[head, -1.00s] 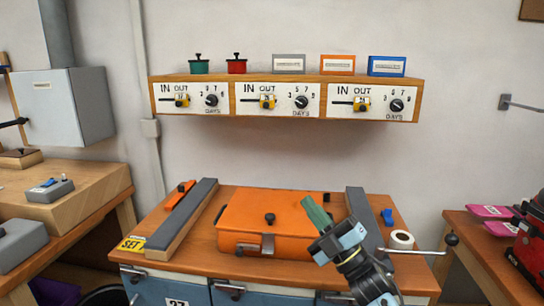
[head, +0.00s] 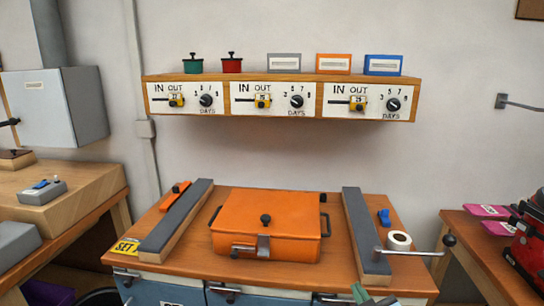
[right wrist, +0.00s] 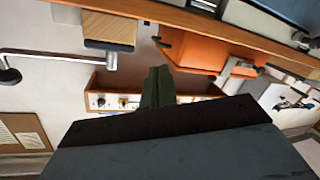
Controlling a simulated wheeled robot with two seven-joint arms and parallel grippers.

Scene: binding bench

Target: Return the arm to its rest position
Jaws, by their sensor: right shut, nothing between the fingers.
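My right gripper (head: 362,295) shows only as green fingertips at the bottom edge of the head view, in front of the bench. Its fingers are shut with nothing between them. In the right wrist view the shut green fingers (right wrist: 157,88) point toward the wall shelf, and my dark wrist body fills the lower part. My left gripper is not in view.
An orange case (head: 265,228) sits on the wooden bench (head: 190,245) between two grey-topped bars (head: 178,218) (head: 365,235). A tape roll (head: 398,240) and a crank handle (head: 425,252) are at the right. A shelf with dials (head: 280,100) hangs above.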

